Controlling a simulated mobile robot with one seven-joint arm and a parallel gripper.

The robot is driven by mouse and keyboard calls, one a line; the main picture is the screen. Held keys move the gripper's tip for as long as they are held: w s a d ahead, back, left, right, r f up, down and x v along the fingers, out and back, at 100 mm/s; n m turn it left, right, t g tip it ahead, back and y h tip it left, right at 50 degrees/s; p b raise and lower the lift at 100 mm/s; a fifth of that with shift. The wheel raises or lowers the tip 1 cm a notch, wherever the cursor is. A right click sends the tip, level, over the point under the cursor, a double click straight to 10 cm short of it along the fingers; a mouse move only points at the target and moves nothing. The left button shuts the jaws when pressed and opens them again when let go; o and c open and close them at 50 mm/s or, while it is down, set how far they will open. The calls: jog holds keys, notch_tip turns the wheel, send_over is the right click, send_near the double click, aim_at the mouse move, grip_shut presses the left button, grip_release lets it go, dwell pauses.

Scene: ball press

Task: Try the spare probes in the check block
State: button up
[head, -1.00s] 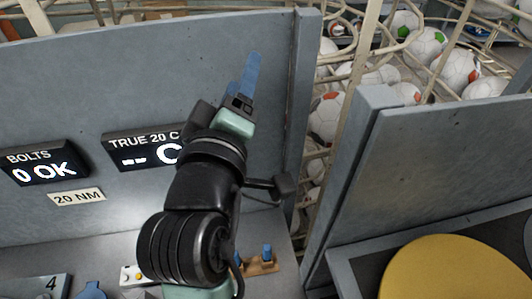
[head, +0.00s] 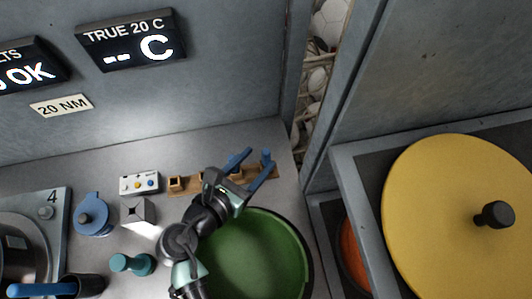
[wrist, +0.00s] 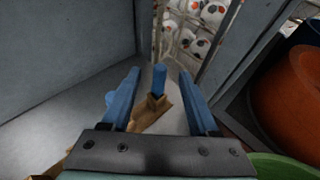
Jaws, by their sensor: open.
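My gripper (head: 258,159) is open over the right end of a wooden rack (head: 189,184), its blue fingers spread. A blue probe (head: 266,155) stands in that end of the rack. In the wrist view the probe (wrist: 158,80) stands between and beyond the open fingers (wrist: 160,73), apart from both, in the brown rack (wrist: 152,112). Other rack places to the left look empty of blue probes. A small grey block with a dark top (head: 138,213), perhaps the check block, sits left of my arm. The display (head: 130,40) reads "TRUE 20 C" and "-- C".
A white button box (head: 139,183) sits behind the grey block. A blue lidded pot (head: 93,215) and a teal knobbed piece (head: 132,263) are at left. A green round tray (head: 262,262) lies beside my arm. A grey wall bounds the back; a yellow disc (head: 440,220) is at right.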

jog(key=p+x, duration=0.1)
jog(key=x, duration=0.6)
jog(key=shift+w+d, duration=0.2)
jog(key=shift+c, duration=0.2)
grip_shut()
